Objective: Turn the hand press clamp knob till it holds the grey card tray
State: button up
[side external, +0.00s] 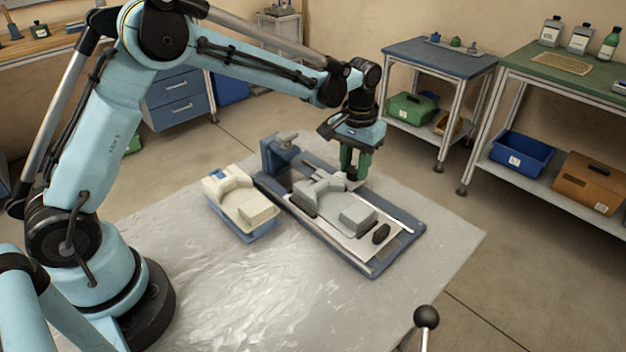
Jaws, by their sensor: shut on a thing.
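The hand press (392,255) is a long blue base on the table with a raised blue block and a small grey handle at its far left end. A grey card tray (358,217) lies on its light bed, with grey blocks and dark oval parts around it. My gripper (351,172) points down over the press's far edge. Its green fingers are shut on the clamp knob, which is mostly hidden between and below the fingertips. I cannot tell whether the clamp touches the tray.
A cream and blue device (243,205) stands just left of the press. The grey table (240,300) is clear in front. A black ball-topped lever (426,317) rises at the front right. Workbenches with bins stand well behind.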

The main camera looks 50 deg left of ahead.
aim_at(354, 169)
jog(key=m, duration=0.4)
jog(key=shift+m, duration=2.2)
jog(key=o, duration=0.8)
jog(key=shift+c, duration=0.2)
notch_tip(354, 169, up, 12)
jog(key=shift+r, duration=0.1)
